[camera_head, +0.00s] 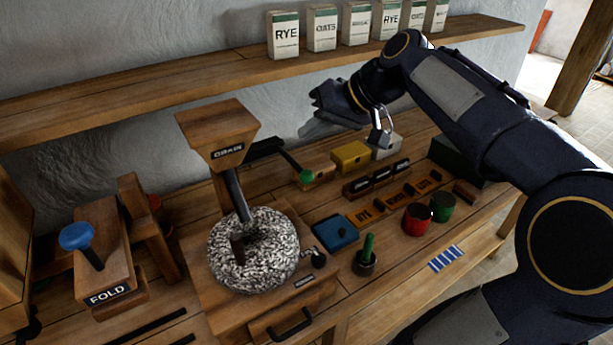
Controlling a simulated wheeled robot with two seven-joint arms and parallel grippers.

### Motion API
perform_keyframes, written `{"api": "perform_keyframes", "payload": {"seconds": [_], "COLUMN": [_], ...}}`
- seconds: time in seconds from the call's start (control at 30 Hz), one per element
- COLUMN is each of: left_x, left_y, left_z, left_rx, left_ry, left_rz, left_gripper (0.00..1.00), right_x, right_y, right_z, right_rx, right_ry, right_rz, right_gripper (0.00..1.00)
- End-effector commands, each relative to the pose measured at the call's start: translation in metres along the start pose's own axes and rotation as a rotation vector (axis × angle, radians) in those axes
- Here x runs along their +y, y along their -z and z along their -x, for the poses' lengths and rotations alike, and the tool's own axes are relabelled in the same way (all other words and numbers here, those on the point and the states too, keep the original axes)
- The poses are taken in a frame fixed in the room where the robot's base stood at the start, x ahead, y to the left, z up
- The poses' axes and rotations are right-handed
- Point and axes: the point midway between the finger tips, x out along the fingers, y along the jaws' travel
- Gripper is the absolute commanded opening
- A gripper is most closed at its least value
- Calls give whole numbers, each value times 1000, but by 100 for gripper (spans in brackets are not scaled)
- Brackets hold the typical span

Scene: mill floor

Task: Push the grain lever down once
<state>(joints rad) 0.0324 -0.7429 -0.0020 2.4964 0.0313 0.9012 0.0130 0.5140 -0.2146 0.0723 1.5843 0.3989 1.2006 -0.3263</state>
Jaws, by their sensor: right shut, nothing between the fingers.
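The wooden hopper marked GRAIN (215,135) stands over a round speckled grey millstone (258,268). To its right, a dark lever arm slopes down to a green knob (306,176), which rests near a small wooden block; I take this as the grain lever, though its own label is not readable. My right gripper (304,132) is shut and empty. In the picture it is above and slightly right of the green knob, apart from it, with its fingers pointing left. My left gripper is out of view.
A FOLD press with a blue knob (76,236) stands at left. Yellow (351,156) and grey blocks, a red tin (417,219), a green tin (442,207) and a blue box (335,232) sit right of the millstone. A shelf (190,80) with labelled bags runs above the bench.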

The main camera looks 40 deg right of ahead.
Motion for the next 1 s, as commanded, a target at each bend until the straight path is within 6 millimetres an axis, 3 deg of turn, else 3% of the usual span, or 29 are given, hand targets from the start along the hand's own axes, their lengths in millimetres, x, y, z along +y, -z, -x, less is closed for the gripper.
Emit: {"api": "perform_keyframes", "payload": {"seconds": [0.1, 0.4, 1.0], "left_x": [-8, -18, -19], "left_y": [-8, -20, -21], "left_z": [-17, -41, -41], "left_rx": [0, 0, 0], "left_ry": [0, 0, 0], "left_rz": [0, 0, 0], "left_gripper": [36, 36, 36], "right_x": [12, 29, 30], "right_y": [-12, -30, -30], "right_z": [-17, -41, -42], "right_rx": [0, 0, 0], "right_ry": [-1, 0, 0], "right_rz": [-2, 1, 0], "right_gripper": [0, 0, 0]}}
